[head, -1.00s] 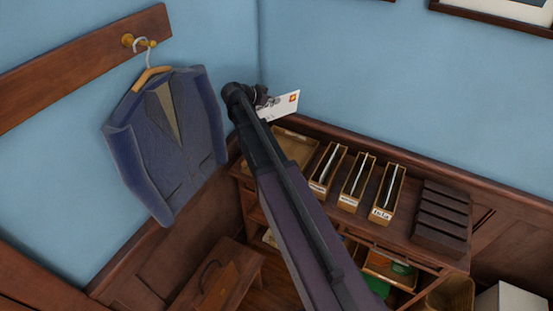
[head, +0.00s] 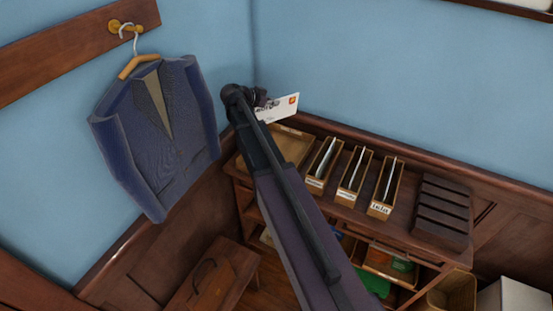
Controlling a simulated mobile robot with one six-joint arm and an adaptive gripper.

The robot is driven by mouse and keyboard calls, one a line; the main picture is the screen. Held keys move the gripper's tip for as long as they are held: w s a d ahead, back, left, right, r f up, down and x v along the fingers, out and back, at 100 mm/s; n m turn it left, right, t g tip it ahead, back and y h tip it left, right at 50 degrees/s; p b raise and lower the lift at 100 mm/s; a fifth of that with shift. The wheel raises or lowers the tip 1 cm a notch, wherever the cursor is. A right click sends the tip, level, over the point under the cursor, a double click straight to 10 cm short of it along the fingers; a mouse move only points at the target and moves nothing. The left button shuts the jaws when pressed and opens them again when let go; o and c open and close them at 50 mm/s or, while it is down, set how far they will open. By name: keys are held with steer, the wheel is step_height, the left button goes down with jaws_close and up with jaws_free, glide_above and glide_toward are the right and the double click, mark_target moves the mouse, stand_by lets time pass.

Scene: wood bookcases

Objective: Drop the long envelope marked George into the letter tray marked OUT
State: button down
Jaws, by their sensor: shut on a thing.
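My gripper (head: 262,97) is at the end of my dark arm, near the room corner, above the left end of the bookcase top. It is shut on a long white envelope (head: 284,108) with an orange stamp and dark handwriting, partly hidden by the gripper. The writing looks like "George". Below the envelope, a shallow wooden tray (head: 296,143) sits at the left end of the bookcase top. My arm covers part of this tray, and I can read no OUT mark on it. The envelope appears above the tray, apart from it.
Several narrow wooden file boxes (head: 353,178) with labels stand right of the tray, holding papers. A dark stepped rack (head: 443,210) stands farther right. A blue jacket (head: 157,135) hangs on the left wall.

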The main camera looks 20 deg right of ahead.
steer(key=d+f+m+g+b, duration=0.1)
steer(key=d+f+b, duration=0.2)
steer(key=f+b, duration=1)
steer(key=shift+s+d+f+g, duration=0.2)
steer(key=shift+f+g, duration=0.1)
steer(key=shift+f, duration=0.25)
steer(key=shift+f, duration=0.1)
steer(key=shift+f+b, duration=2.9)
steer(key=shift+b, duration=0.05)
steer(key=c, duration=0.7)
jaws_free()
steer(key=shift+w, duration=0.1)
